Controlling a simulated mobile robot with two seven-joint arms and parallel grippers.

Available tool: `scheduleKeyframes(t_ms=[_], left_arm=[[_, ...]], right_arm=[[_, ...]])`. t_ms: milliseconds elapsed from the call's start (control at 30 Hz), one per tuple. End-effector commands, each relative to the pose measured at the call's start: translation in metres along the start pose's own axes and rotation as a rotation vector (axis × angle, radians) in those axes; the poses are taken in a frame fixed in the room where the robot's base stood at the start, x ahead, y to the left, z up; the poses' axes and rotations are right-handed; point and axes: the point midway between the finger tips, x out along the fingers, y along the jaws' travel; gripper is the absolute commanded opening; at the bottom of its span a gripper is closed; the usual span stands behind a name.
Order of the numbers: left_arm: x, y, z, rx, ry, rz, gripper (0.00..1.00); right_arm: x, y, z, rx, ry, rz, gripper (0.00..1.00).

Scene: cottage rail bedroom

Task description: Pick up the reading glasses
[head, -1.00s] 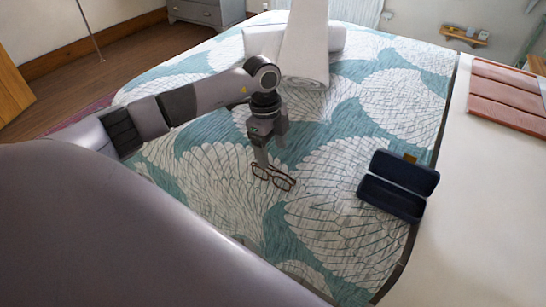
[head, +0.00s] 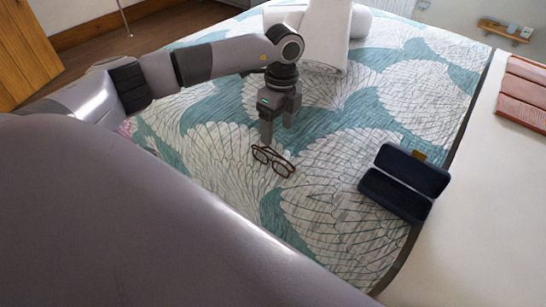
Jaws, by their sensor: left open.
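The reading glasses (head: 273,160), with dark brown frames, lie on the patterned bedspread (head: 330,205) near the middle of the head view. My left gripper (head: 278,136) points down just above and behind them. Its fingers are apart with nothing between them, and one fingertip shows very close to the glasses' back edge; I cannot tell if it touches. My right gripper is not in view.
An open dark blue glasses case (head: 397,197) lies on the bed to the right of the glasses. White rolled bedding (head: 325,38) lies behind my gripper. Bedspread around the glasses is clear.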

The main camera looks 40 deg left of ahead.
Motion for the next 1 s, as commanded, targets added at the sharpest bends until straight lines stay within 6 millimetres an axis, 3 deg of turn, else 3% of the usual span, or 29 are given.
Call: scheduleKeyframes(t_ms=[267,700,1000], left_arm=[[0.011,0.001,0.0,0.009,-0.016,0.014,0.72],[0.067,0.006,0.005,0.01,-0.013,0.012,0.72],[0.07,0.006,0.005,0.01,-0.013,0.01,0.69]], right_arm=[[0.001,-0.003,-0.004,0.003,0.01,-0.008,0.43],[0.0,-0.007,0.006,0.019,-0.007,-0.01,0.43],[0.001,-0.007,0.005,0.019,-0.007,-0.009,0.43]])
